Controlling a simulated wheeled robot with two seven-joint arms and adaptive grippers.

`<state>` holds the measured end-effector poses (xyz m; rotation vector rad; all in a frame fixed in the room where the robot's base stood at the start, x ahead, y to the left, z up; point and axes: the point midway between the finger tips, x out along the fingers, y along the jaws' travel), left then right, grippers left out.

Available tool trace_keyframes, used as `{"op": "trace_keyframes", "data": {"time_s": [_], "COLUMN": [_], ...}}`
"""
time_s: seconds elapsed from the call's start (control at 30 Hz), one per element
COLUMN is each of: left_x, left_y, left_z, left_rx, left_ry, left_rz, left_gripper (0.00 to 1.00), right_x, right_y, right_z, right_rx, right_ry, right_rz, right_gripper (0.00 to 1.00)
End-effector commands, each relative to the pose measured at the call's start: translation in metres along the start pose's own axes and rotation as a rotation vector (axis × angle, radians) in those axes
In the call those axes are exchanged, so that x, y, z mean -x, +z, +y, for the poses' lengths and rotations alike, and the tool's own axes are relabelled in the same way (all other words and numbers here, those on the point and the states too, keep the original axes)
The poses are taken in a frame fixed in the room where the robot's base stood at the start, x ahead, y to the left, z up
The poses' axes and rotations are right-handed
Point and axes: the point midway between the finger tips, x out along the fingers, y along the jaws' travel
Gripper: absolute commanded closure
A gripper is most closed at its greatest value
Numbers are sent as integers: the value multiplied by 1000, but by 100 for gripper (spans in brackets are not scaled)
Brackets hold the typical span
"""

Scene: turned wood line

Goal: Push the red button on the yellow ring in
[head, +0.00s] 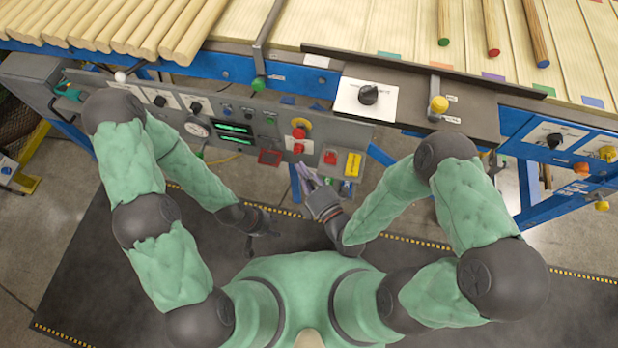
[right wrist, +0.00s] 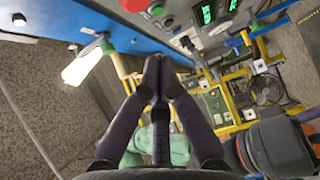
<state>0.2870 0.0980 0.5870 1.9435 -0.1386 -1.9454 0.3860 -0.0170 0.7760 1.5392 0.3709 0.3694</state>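The red button (head: 299,133) on a yellow ring (head: 302,123) stands out from the grey control panel in the middle of the head view. My right gripper (head: 302,173) is below it and apart from it, pointing toward the panel. In the right wrist view its two dark fingers (right wrist: 158,68) meet at the tips with nothing between them. A red round part (right wrist: 133,4) is cut off by the top edge there; I cannot tell whether it is the same button. My left gripper (head: 268,228) is low in front of the panel, away from the button; its finger opening is unclear.
Another red button (head: 298,148) sits just below the ringed one. A red part (head: 330,157) and a yellow box (head: 353,165) are to the right. Lit green displays (head: 235,133) are to the left. A blue-framed conveyor with wood (head: 140,25) runs above.

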Motion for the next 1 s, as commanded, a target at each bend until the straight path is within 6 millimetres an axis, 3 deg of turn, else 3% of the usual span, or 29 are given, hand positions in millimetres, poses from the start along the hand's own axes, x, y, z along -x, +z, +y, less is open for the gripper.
{"op": "trace_keyframes", "data": {"time_s": [0.27, 0.4, 0.63, 1.0], "left_x": [-8, -14, -18, -19], "left_y": [0, 0, -1, -1], "left_z": [-3, -5, -7, -7], "left_rx": [0, 0, 0, 0], "left_ry": [0, 0, 0, 0], "left_rz": [0, 0, 0, 0], "left_gripper": [60, 60, 60, 60], "right_x": [-43, -56, -69, -71], "right_y": [-1, 14, 27, 29], "right_z": [0, -1, -1, 0], "right_rx": [2, 1, 0, 0], "right_ry": [4, 2, 1, 0], "right_rz": [2, -4, -2, -1], "right_gripper": [100, 100, 100, 100]}}
